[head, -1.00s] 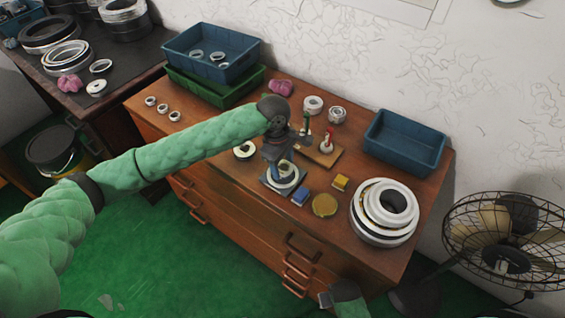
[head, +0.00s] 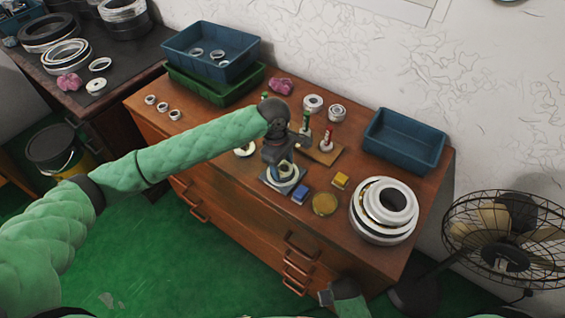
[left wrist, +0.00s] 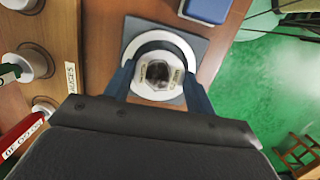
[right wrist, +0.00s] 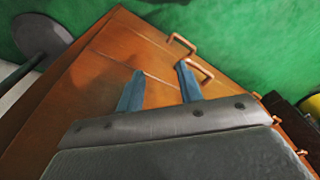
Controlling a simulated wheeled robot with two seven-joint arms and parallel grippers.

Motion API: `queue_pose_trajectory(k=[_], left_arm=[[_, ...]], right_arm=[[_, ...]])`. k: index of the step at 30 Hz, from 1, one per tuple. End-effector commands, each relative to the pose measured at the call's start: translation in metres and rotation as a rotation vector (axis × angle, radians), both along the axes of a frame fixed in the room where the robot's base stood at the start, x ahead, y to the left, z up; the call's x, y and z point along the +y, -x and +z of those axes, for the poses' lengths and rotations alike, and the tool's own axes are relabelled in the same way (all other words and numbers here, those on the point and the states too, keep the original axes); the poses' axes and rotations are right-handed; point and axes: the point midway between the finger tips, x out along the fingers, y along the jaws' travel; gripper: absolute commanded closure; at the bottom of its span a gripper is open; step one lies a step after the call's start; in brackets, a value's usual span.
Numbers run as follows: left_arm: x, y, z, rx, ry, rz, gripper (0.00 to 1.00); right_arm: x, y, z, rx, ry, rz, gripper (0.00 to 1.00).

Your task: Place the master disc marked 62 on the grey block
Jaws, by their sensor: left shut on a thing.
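The grey block (head: 267,183) lies near the table's front edge, with a white ring (left wrist: 133,50) on it. My left gripper (left wrist: 157,80) is shut on a pale disc (left wrist: 145,70) with a dark central hole and small labels, whose marking is too blurred to read. The disc is over the ring's middle; a dark gap shows between them at the far side. I cannot tell whether the disc touches the block. In the head view my left gripper (head: 284,172) hides most of the disc. My right gripper (right wrist: 160,72) is open and empty in front of the drawers.
A blue block (head: 300,197), a yellow block (head: 340,181) and a round brass-coloured piece (head: 324,204) lie right of the grey block. Stacked large rings (head: 384,232) stand at the right. Upright gauges with red and green handles stand on a wooden board (head: 325,155) behind.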

Motion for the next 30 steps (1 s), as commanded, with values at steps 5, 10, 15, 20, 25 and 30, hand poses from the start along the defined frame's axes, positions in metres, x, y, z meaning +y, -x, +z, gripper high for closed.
queue_pose_trajectory(k=[5, 10, 15, 20, 25, 30], left_arm=[[0.0, 0.0, -0.004, 0.0, 0.0, 0.0, 0.79], [0.0, 0.0, -0.006, 0.0, 0.0, 0.0, 0.39], [0.0, 0.0, -0.007, 0.0, 0.0, 0.0, 0.19], [0.0, 0.0, -0.007, 0.001, -0.001, 0.0, 0.19], [0.0, 0.0, -0.007, 0.001, -0.001, 0.0, 0.19], [0.0, 0.0, -0.007, 0.001, -0.001, 0.0, 0.19]], right_arm=[[0.0, 0.0, 0.001, 0.0, 0.0, 0.0, 0.64], [0.0, 0.0, 0.001, 0.0, 0.0, 0.0, 0.64], [0.0, 0.0, 0.001, 0.0, 0.0, 0.0, 0.64], [0.0, 0.0, 0.001, 0.0, 0.0, 0.0, 0.64], [-0.001, 0.001, -0.004, 0.0, 0.001, 0.0, 0.64], [-0.003, 0.003, -0.021, 0.0, 0.004, 0.001, 0.64]])
